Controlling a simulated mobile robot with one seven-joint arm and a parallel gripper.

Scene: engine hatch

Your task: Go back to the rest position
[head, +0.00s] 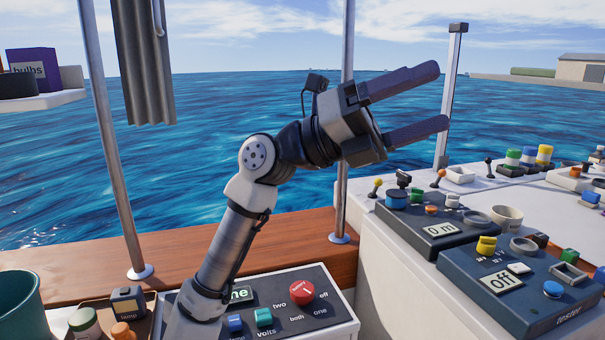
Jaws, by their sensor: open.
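My gripper (428,104) is raised in the air at the upper middle of the head view. Its two dark fingers are spread apart with nothing between them. It points to the right and slightly up, with the sea behind it. My arm rises from the lower middle and bends at the elbow. The gripper is above the white counter (372,260) and touches nothing that I can see.
Below are a battery panel with a red knob (301,291), a depth box (440,230) and a tester box (500,283) reading "off". Metal poles (340,205) stand near my arm. A shelf (45,101) holds a purple bulbs box (32,68). A teal bucket (20,308) is at lower left.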

